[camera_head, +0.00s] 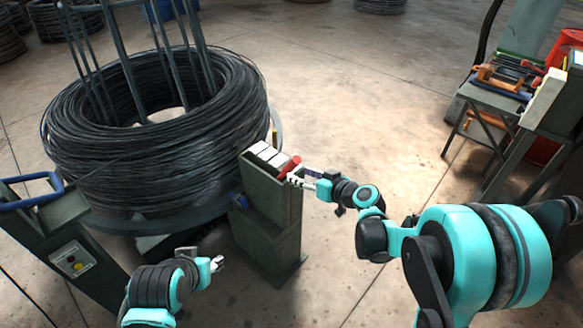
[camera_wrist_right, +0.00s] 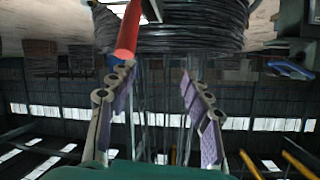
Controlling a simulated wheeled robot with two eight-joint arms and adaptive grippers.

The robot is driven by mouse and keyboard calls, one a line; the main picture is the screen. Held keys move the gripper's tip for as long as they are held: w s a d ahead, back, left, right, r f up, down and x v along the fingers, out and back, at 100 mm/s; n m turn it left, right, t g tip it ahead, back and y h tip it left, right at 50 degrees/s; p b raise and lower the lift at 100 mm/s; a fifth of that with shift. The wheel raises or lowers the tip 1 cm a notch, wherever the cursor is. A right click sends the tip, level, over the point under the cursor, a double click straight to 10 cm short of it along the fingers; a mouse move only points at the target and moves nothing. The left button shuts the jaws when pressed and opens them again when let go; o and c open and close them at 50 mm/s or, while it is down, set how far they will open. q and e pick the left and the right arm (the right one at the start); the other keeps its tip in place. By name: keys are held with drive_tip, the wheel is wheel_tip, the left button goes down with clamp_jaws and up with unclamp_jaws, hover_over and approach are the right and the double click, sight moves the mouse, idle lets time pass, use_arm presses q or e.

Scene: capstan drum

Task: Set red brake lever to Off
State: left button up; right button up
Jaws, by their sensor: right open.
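The red brake lever (camera_head: 288,166) sticks out at the top right of the green-grey post beside the wire coil. It shows as a red bar (camera_wrist_right: 130,30) at the upper left of the right wrist view. My right gripper (camera_head: 300,177) is open right beside the lever, and partly overlaps it in the head view. In the wrist view its two fingers (camera_wrist_right: 158,105) are spread, with the red bar's end near the left finger, not clearly between them. I cannot tell if they touch. My left gripper (camera_head: 218,264) is empty, low and left of the post, with its small fingertips apart.
The post (camera_head: 270,225) carries white blocks (camera_head: 268,153) on top. A large black wire coil (camera_head: 155,130) lies on the drum behind. A button post (camera_head: 70,262) stands at the left. A cluttered tool table (camera_head: 490,95) stands at the right. The middle floor is clear.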

sight(291, 166)
drive_tip(key=w+d+f+n+t+y, duration=0.15)
drive_tip(key=w+f+t, duration=0.25)
drive_tip(key=w+f, duration=0.4)
drive_tip(key=shift+m+y, duration=0.25)
drive_tip(key=shift+y, duration=0.1)
drive_tip(key=x, duration=0.2)
drive_tip(key=b+x, duration=0.2)
drive_tip(key=x, duration=0.1)
drive_tip(key=shift+w+a+f, duration=0.1)
drive_tip(key=shift+a+f, duration=0.3)
drive_tip(key=shift+a, duration=0.05)
drive_tip(key=shift+w+a+r, duration=0.1)
drive_tip(key=shift+w+a, duration=0.1)
drive_tip(key=shift+w, duration=0.15)
clamp_jaws()
